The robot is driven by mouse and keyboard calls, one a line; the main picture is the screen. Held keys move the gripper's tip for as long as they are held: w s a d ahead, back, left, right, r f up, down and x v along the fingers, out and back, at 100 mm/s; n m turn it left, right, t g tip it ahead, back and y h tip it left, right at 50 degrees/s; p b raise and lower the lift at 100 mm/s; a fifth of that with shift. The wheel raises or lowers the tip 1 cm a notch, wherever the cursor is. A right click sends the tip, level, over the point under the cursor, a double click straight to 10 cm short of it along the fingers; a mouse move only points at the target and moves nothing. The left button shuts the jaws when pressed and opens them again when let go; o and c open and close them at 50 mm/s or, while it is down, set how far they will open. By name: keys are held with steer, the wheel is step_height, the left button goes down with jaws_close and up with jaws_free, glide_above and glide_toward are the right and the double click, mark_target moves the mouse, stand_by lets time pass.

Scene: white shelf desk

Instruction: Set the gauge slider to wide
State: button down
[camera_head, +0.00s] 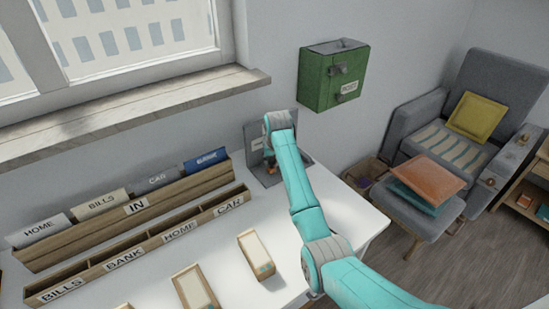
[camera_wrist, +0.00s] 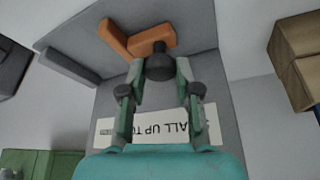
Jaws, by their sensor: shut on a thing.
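The gauge is a grey plate standing at the back of the white desk (camera_head: 220,272); its left part (camera_head: 251,141) shows beside my arm in the head view. In the wrist view its grey face (camera_wrist: 205,60) carries orange bars (camera_wrist: 152,38), a dark round knob (camera_wrist: 160,67) and a white label (camera_wrist: 190,131) that appears upside down and reads partly "ALL UP TO". My gripper (camera_wrist: 160,78) is shut on the dark knob, with a finger on either side. In the head view my arm hides most of the gripper and the knob. The slider's setting marks cannot be read.
A wooden rack (camera_head: 120,219) with labelled folders and slots stands to the left. Small trays (camera_head: 256,254) lie in front. A green box (camera_head: 333,77) hangs on the wall above right. An armchair and a stool with cushions (camera_head: 426,184) stand beyond the desk.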

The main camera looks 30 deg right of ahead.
steer(key=c, duration=0.8)
jaws_free()
steer(key=shift+c, duration=0.2)
steer(key=v, duration=1.2)
